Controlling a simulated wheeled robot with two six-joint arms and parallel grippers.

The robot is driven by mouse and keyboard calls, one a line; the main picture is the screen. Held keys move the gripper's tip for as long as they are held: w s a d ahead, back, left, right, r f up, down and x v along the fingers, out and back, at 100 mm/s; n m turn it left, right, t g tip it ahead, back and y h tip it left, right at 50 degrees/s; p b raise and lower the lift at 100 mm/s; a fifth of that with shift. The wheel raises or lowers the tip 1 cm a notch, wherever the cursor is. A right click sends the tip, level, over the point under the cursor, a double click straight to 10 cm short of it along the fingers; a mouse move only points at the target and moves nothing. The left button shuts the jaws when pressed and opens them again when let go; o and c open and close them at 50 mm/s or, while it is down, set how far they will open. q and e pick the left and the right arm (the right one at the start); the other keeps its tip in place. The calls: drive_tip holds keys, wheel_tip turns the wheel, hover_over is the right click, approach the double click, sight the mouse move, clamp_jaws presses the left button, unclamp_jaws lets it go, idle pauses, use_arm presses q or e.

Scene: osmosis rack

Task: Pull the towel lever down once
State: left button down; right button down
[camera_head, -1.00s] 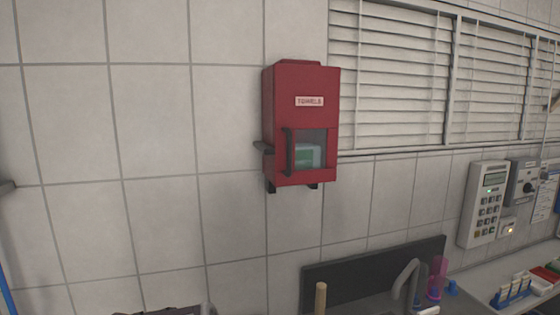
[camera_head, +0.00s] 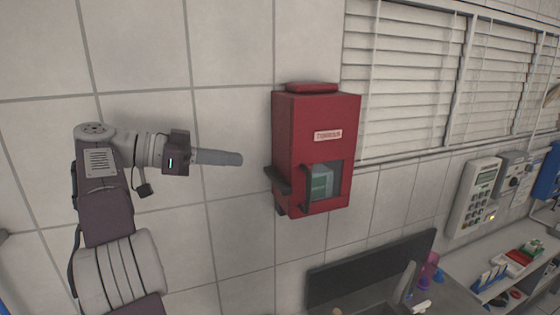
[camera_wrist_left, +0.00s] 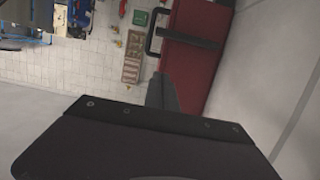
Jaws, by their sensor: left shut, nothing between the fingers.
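The red towel dispenser (camera_head: 310,115) hangs on the tiled wall in the middle of the head view. Its dark lever (camera_head: 277,179) sticks out from the lower left side. A dark vertical handle (camera_head: 306,190) sits beside the small window on the front. My left gripper (camera_head: 240,159) is shut and empty, pointing right, left of the lever and slightly higher in the picture, with a gap between. In the left wrist view the shut fingers (camera_wrist_left: 162,90) appear beside the red dispenser (camera_wrist_left: 205,20); a dark bar, seemingly the lever (camera_wrist_left: 190,39), crosses its side. My right gripper is out of view.
Window blinds (camera_head: 405,85) are right of the dispenser. A dark panel (camera_head: 370,268) and sink tap (camera_head: 405,280) are below it. A keypad (camera_head: 475,195) is on the wall at right, above a counter with racks. The wall left of the dispenser is bare.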

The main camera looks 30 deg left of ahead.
use_arm(q)
drive_tip(key=p, duration=0.2)
hover_over(274, 180)
drive_tip(key=s+d, duration=0.2)
drive_tip(key=s, duration=0.2)
drive_tip(key=f, duration=0.5)
drive_tip(key=f+p, duration=0.1)
drive_tip(key=shift+w+a+f, duration=0.2)
drive_tip(key=shift+w+a, duration=0.05)
drive_tip(key=shift+w, duration=0.05)
drive_tip(key=shift+d, duration=0.1)
drive_tip(key=shift+d, duration=0.15)
wheel_tip(274, 180, down, 6)
drive_tip(key=m+b, duration=0.2)
drive_tip(key=b, duration=0.7)
drive_tip(key=m+t+y+b, duration=0.1)
drive_tip(key=m+b, duration=0.1)
drive_tip(key=b, duration=0.8)
drive_tip(key=shift+m+t+y, duration=0.3)
drive_tip(key=shift+f+m+b, duration=0.15)
drive_tip(key=shift+m+b, duration=0.25)
drive_tip(key=shift+b, duration=0.6)
